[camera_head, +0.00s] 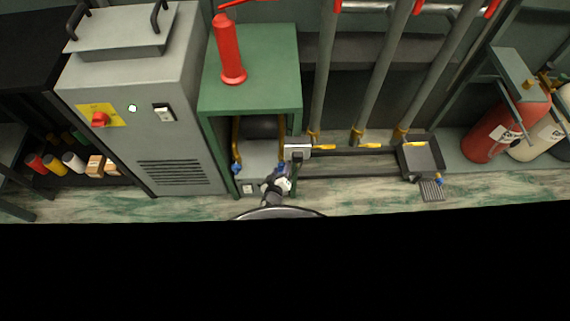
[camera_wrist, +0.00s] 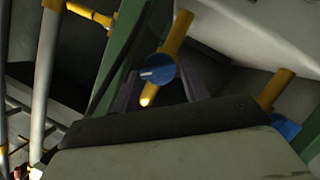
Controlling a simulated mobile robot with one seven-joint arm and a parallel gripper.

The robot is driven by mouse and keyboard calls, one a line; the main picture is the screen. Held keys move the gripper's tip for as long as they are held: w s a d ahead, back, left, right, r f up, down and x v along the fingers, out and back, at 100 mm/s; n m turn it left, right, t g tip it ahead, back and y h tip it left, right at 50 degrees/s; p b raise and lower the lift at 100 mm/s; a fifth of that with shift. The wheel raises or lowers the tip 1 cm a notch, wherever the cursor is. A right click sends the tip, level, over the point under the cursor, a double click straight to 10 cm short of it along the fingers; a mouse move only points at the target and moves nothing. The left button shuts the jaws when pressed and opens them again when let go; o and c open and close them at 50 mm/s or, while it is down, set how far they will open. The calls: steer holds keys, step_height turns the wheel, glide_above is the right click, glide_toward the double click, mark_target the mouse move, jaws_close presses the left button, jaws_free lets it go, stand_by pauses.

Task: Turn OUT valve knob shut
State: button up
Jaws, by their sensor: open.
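Two blue valve knobs sit on yellow pipes at the green bench. In the head view the left knob (camera_head: 236,168) is clear of my arm, and the right knob (camera_head: 281,168) is just beyond my gripper (camera_head: 279,181). In the wrist view one blue knob (camera_wrist: 157,70) with a white mark lies between the spread fingers of my open gripper (camera_wrist: 162,88); contact cannot be told. The other blue knob (camera_wrist: 287,128) is at the right, partly hidden by the gripper body. No readable label shows which knob is OUT.
The green bench (camera_head: 250,98) carries a red pump-like cylinder (camera_head: 230,50). A grey cabinet (camera_head: 150,120) stands at left. Grey pipes with yellow ends (camera_head: 362,80) rise at right, beside a dark tray (camera_head: 421,157) and a red tank (camera_head: 492,137). The bench leg is close to my gripper.

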steer(key=shift+w+d+f, duration=0.1)
steer(key=shift+w+f, duration=0.1)
steer(key=shift+w, duration=0.3)
steer(key=c, duration=0.7)
steer(key=shift+f+n+t+h+b, duration=0.25)
steer(key=shift+n+h+b, duration=0.45)
steer(key=shift+n, duration=0.5)
steer(key=shift+f+n+t+h+b, duration=0.1)
steer(key=shift+n+t+h+b, duration=0.4)
steer(key=shift+n+b, duration=0.4)
steer(key=n+t+b, duration=0.1)
steer(key=n+b, duration=0.1)
steer(key=n, duration=0.1)
steer(key=shift+n+h, duration=0.4)
steer(key=shift+b, duration=0.35)
